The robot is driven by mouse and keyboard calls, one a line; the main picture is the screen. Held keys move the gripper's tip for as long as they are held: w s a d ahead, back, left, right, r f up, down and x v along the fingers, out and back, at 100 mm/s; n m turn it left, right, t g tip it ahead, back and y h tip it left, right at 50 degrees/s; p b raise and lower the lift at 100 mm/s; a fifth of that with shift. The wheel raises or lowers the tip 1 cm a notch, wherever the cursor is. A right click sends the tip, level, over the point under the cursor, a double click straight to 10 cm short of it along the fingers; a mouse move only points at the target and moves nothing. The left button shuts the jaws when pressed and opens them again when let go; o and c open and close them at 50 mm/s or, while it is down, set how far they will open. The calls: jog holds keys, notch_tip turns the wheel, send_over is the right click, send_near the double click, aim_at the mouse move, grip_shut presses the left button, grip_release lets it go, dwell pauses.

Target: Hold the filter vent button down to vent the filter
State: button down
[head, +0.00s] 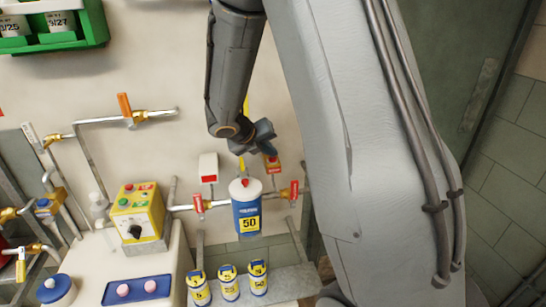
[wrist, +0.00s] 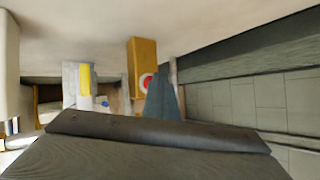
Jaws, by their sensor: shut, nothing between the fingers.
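The filter is a blue housing (head: 247,215) with a white top and a "50" label, upright between red-handled valves. A small red button (head: 245,183) sits on its white top; I take this as the vent button. My gripper (head: 268,148) is shut and empty. In the head view it shows above and slightly right of the filter, apart from the red button. In the wrist view its dark closed fingers (wrist: 161,98) overlap the right side of a yellow box with a red round button (wrist: 147,81). The filter's top button cannot be made out in the wrist view.
A red-and-yellow wall box (head: 272,165) is close beside my gripper. A white box with a red front (head: 208,168) is left of it. A yellow control box (head: 138,213) stands further left. Several labelled canisters (head: 228,283) stand below the filter.

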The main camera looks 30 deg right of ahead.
aim_at(271, 160)
jog(key=shift+r+p, duration=0.95)
jog(key=shift+p, duration=0.1)
jog(key=shift+r, duration=0.1)
notch_tip(271, 160, up, 5)
jog(key=p, duration=0.5)
jog(key=shift+s, duration=0.1)
